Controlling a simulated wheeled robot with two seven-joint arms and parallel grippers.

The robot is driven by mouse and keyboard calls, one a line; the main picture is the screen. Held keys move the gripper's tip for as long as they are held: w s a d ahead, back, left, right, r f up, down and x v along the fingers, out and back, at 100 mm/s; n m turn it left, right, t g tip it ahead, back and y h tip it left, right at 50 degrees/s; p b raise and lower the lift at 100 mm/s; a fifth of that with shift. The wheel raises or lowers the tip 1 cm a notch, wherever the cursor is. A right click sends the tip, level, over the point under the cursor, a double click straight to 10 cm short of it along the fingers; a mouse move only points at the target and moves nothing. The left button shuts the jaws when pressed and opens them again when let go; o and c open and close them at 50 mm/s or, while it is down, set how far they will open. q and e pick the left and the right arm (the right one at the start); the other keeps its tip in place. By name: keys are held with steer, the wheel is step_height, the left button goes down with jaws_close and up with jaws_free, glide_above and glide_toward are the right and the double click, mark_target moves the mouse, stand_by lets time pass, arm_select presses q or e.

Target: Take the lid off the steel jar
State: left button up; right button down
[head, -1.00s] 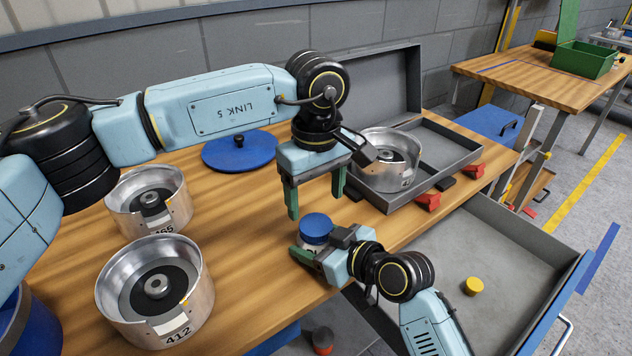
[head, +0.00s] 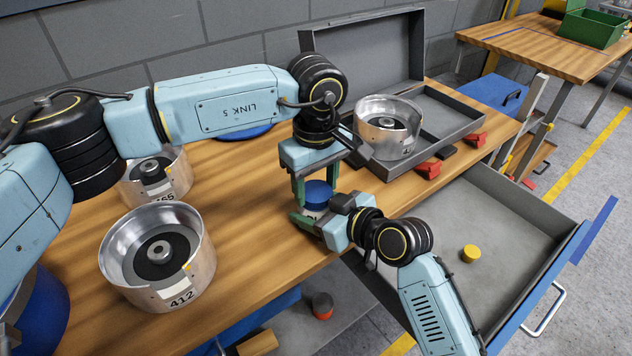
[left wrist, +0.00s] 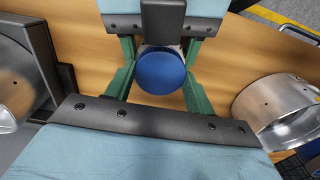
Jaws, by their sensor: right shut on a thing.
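The steel jar (head: 312,214) stands on the wooden table near its front edge, mostly hidden by my grippers. Its round blue lid (head: 318,190) is on top, and the lid also shows in the left wrist view (left wrist: 161,71). My right gripper (head: 318,215) is shut on the jar's body from the front right. My left gripper (head: 317,186) points down from above. Its green fingers are open, one on each side of the lid. They are very close to its rim, and I cannot tell whether they touch it.
Round metal housings, one marked 412 (head: 117,262), stand on the left of the table (head: 250,262). Another housing (head: 372,107) sits in the open grey case (head: 452,147) behind the jar. An open drawer (head: 525,225) at right holds a yellow cap (head: 471,253).

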arm_select(q)
steer(key=shift+c, duration=0.9)
steer(key=n, duration=0.3)
steer(key=shift+n, duration=0.3)
steer(key=n, duration=0.6)
steer(key=shift+n, duration=0.3)
steer(key=o, duration=1.1)
steer(key=shift+c, duration=0.2)
